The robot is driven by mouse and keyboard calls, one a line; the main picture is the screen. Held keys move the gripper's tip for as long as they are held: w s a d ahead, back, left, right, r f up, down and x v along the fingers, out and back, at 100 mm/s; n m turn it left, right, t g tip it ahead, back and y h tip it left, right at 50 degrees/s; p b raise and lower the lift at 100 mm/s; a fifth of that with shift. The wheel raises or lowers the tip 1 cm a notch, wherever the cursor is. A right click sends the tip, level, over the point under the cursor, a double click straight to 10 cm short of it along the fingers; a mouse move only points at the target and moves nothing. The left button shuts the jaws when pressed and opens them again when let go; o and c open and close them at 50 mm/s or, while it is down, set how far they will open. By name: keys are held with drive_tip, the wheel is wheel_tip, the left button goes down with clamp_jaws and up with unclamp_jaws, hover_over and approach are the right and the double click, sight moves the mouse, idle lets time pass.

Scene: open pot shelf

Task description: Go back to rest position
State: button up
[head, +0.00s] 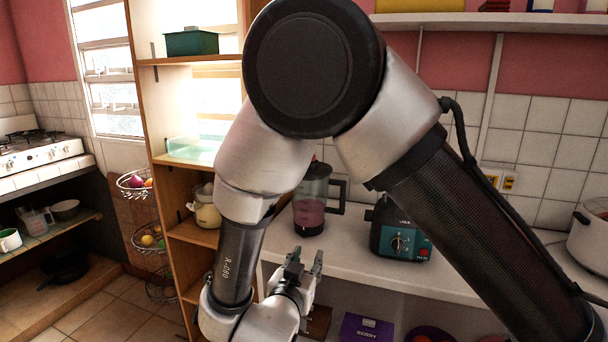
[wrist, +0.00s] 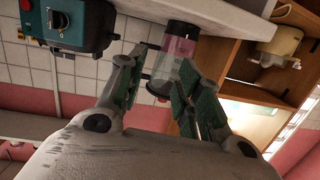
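My gripper (head: 305,260) is in front of the counter's left end, with its fingers pointing up in the head view. In the wrist view my gripper (wrist: 160,82) shows two green-padded fingers spread apart with nothing held between them. My arm is folded in a bend across the middle of the head view. The blender jug (head: 312,198) with pink contents stands on the counter behind my gripper. In the wrist view, which is upside down, the blender jug (wrist: 179,50) shows beyond the gap between the fingers.
A teal blender base (head: 402,228) stands on the white counter (head: 345,250), with a white cooker (head: 590,238) at the far right. The open wooden shelf (head: 150,120) holds a green box (head: 191,42) and a cream jar (head: 206,208). Tiled floor (head: 105,312) is clear at the lower left.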

drive_tip(key=s+a+f+n+g+y, duration=0.5)
drive_tip(key=a+f+n+g+y, duration=0.1)
drive_tip(key=a+f+g+y, duration=0.3)
drive_tip(key=s+d+r+m+h, duration=0.1)
drive_tip(key=s+d+r, duration=0.2)
drive_tip(key=d+r, duration=0.5)
drive_tip(key=s+d+r+g+h, duration=0.1)
drive_tip(key=s+d+r, duration=0.3)
drive_tip(key=d, duration=1.8)
drive_tip(key=s+d+r+m+g+h, duration=0.1)
drive_tip(key=s+d+r, duration=0.3)
drive_tip(key=d+r, duration=1)
drive_tip(key=shift+d+r+m+h, duration=0.15)
drive_tip(key=shift+d+m+h, duration=0.15)
drive_tip(key=shift+d+h, duration=0.45)
